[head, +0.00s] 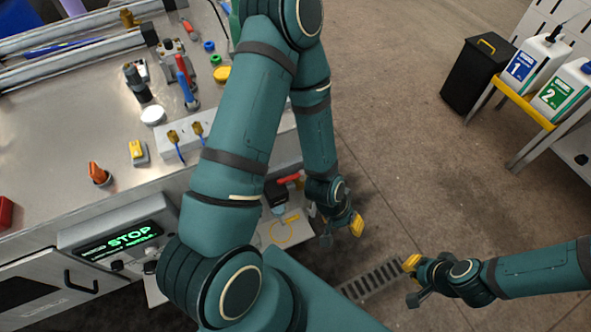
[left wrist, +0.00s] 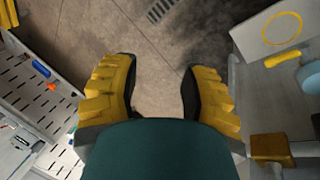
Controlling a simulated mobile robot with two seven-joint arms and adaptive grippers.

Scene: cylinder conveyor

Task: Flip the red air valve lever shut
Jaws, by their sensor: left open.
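The red air valve lever (head: 288,179) shows in the head view below the bench's front edge, partly hidden behind my left arm. A pale blue bowl (head: 279,210) hangs just below it. My left gripper (head: 342,232) is open and empty, to the right of the lever and apart from it. In the left wrist view, its two yellow-padded fingers (left wrist: 158,92) stand wide apart over bare floor. I cannot clearly pick out the red lever there. My right gripper (head: 411,281) is open and empty above the floor, farther right.
A white panel with a yellow ring (head: 262,239) lies below the valve; the ring also shows in the left wrist view (left wrist: 282,28). The workbench (head: 75,150) fills the left. A black bin (head: 478,75) and a bottle stand (head: 535,108) are at the right.

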